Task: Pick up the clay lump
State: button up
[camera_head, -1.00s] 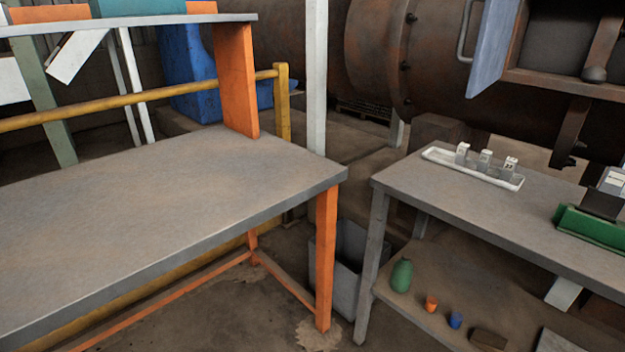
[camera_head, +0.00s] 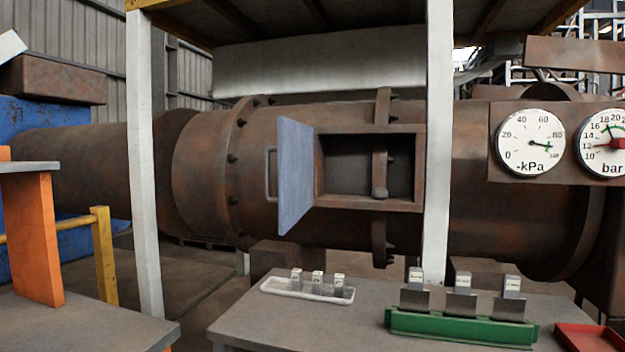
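I cannot make out a clay lump for certain in the head view. My gripper is not in view. A white tray (camera_head: 300,293) with several small grey labelled blocks (camera_head: 318,282) stands on the grey workbench (camera_head: 245,322). A green rack (camera_head: 460,329) on the same bench holds three dark plates with small labelled blocks (camera_head: 462,281) at their tops. A red tray (camera_head: 590,338) lies at the bench's right end, partly cut off by the frame.
A large rusty horizontal cylinder (camera_head: 205,180) runs behind the bench. Two gauges (camera_head: 531,143) are at right. White posts (camera_head: 145,170) stand between. Another table (camera_head: 80,325) is at left.

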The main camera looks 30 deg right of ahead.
aim_at(380, 193)
jog(key=i+j+z, duration=0.15)
jog(key=z, duration=0.25)
jog(key=j+z, duration=0.35)
jog(key=i+j+z, duration=0.1)
jog(key=j, duration=0.35)
jog(key=i+j+z, duration=0.1)
jog(key=j, duration=0.3)
jog(key=i+j, duration=0.15)
jog(key=j, duration=0.3)
jog(key=i+j+z, duration=0.15)
jog(key=j, duration=0.3)
jog(key=k+l+z, duration=0.1)
jog(key=l, duration=0.2)
jog(key=l+z, duration=0.15)
jog(key=l, duration=0.15)
jog(key=k, duration=0.05)
